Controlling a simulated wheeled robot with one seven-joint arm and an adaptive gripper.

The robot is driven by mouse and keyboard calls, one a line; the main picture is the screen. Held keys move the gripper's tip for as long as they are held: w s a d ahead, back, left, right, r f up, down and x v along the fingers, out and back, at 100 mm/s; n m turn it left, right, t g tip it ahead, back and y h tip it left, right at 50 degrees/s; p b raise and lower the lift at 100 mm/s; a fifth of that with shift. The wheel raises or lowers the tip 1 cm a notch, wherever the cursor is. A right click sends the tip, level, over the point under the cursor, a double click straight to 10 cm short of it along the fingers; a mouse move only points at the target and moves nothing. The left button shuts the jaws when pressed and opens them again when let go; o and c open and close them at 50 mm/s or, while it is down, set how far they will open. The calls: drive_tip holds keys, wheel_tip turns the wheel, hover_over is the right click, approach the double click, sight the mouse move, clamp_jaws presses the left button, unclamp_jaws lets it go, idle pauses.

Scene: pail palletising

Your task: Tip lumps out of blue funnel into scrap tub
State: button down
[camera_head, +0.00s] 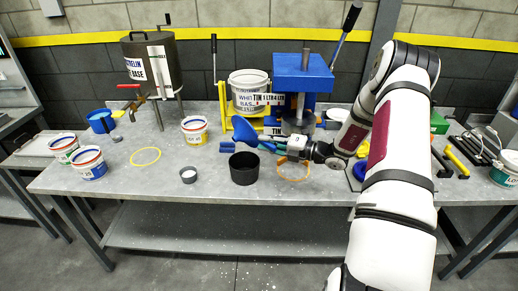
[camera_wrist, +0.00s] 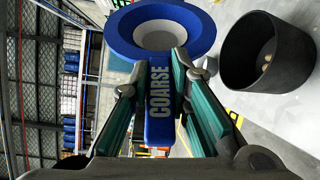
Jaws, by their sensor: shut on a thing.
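The blue funnel (camera_head: 243,131) is held tilted above the bench, just behind the black scrap tub (camera_head: 244,172) in the head view. My gripper (camera_head: 270,146) is shut on the funnel's handle, to the right of its cone. In the wrist view the green-padded fingers of my gripper (camera_wrist: 160,75) clasp the blue handle marked COARSE, and the round funnel (camera_wrist: 205,22) lies beyond them with a pale centre. The black tub (camera_wrist: 240,70) is to its right, apart from it. A few small pale lumps (camera_wrist: 266,60) show inside the tub. I cannot make out lumps in the funnel.
A white pail (camera_head: 248,88) and a blue press (camera_head: 302,75) stand behind the funnel. A small pail (camera_head: 195,131) and a small cup (camera_head: 188,176) are left of the tub. The bench front (camera_head: 150,190) is mostly clear.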

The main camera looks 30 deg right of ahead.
drive_tip(key=n+p, duration=0.1)
drive_tip(key=r+n+h, duration=0.1)
drive_tip(key=shift+s+a+n+g+p, duration=0.15)
drive_tip(key=shift+a+n+g+p, duration=0.15)
drive_tip(key=shift+n+p, duration=0.1)
drive_tip(key=n+p, duration=0.1)
drive_tip(key=n+h+p, duration=0.1)
drive_tip(key=shift+s+a+r+n+g+h, duration=0.1)
drive_tip(key=shift+r+n+g+h, duration=0.2)
drive_tip(key=shift+n, duration=0.1)
drive_tip(key=n+h, duration=0.2)
drive_tip(key=n, duration=0.1)
drive_tip(key=shift+a+p, duration=0.3)
drive_tip(key=shift+p, duration=0.05)
drive_tip(key=n+h, duration=0.2)
drive_tip(key=shift+a+r+n, duration=0.1)
drive_tip(key=shift+a+n, duration=0.15)
drive_tip(key=shift+n, duration=0.05)
